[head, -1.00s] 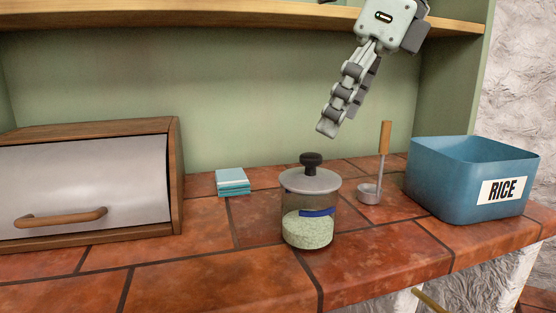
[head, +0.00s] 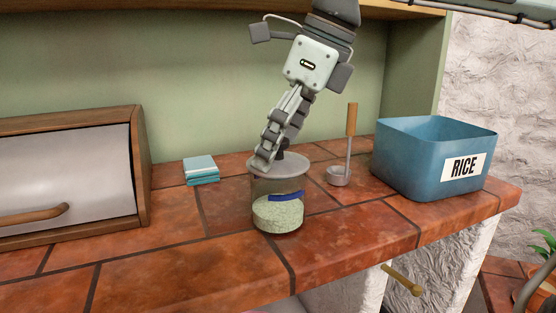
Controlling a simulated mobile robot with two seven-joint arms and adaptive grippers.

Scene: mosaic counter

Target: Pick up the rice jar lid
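The rice jar (head: 278,212) is a clear jar of pale grains with a blue band, upright on the tiled counter. Its grey lid (head: 290,168) sits on top, with a dark knob (head: 283,148) partly hidden by my gripper. My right gripper (head: 269,160) comes down from above, its arm entering from the top right. Its fingertips are at the lid, beside or around the knob. The fingers are seen nearly edge-on, so their opening and any contact are unclear. My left gripper is not in view.
A blue bin labelled RICE (head: 420,165) stands at the right. A ladle with a wooden handle (head: 351,120) stands between jar and bin. Light-blue folded cloths (head: 201,170) lie left of the jar. A wooden bread box (head: 142,180) is at far left. The counter front is clear.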

